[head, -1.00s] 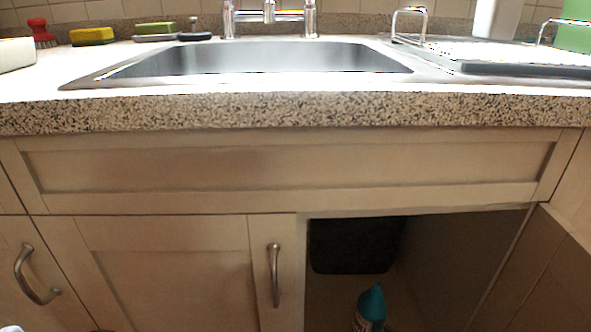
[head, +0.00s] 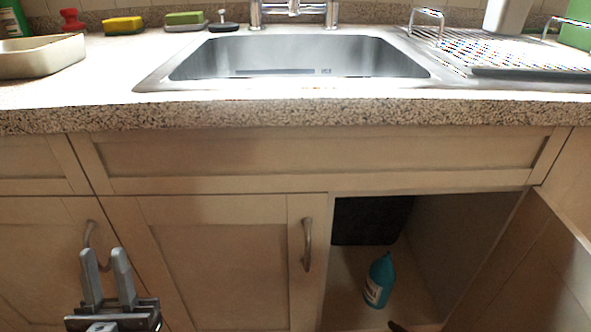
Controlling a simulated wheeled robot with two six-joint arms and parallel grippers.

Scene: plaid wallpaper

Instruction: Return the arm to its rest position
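My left gripper (head: 104,252) is at the lower left of the head view, in front of the closed cabinet doors. Its two fingers point up and stand apart, with nothing between them. My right gripper is not in view.
The right cabinet door (head: 540,265) stands open. Inside the cabinet are a blue bottle (head: 379,281), standing upright, and a dark box-like thing (head: 370,220). Above are the speckled counter edge (head: 300,112), a sink (head: 300,58), a dish rack (head: 500,50) and a beige tray (head: 40,57).

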